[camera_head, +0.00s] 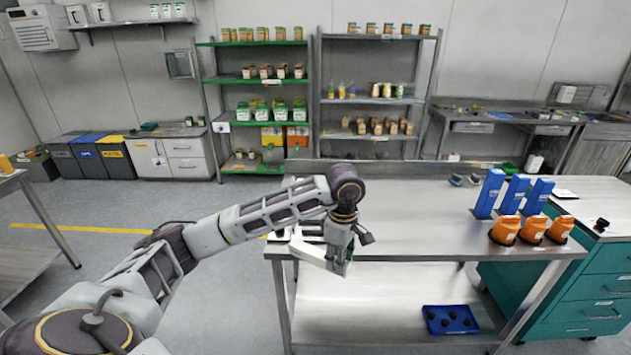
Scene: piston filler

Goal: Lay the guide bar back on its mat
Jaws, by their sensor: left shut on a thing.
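My left gripper (342,268) hangs pointing down at the front left edge of the steel table (420,225). It is shut on a pale grey bar (316,257), which appears to be the guide bar. The bar slants from upper left to lower right, in front of the table's edge and apart from the lower shelf in the picture. Part of it is hidden by the fingers. I cannot make out the mat; small pale and dark items at the table's left end are partly covered by my arm. My right gripper is not in view.
Three blue upright holders (488,194) and three orange bottles (504,231) stand at the table's right end. A blue tray (470,314) with several dark round pieces lies on the lower shelf (380,300). The middle of the tabletop is clear. Teal drawers (560,300) stand at right.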

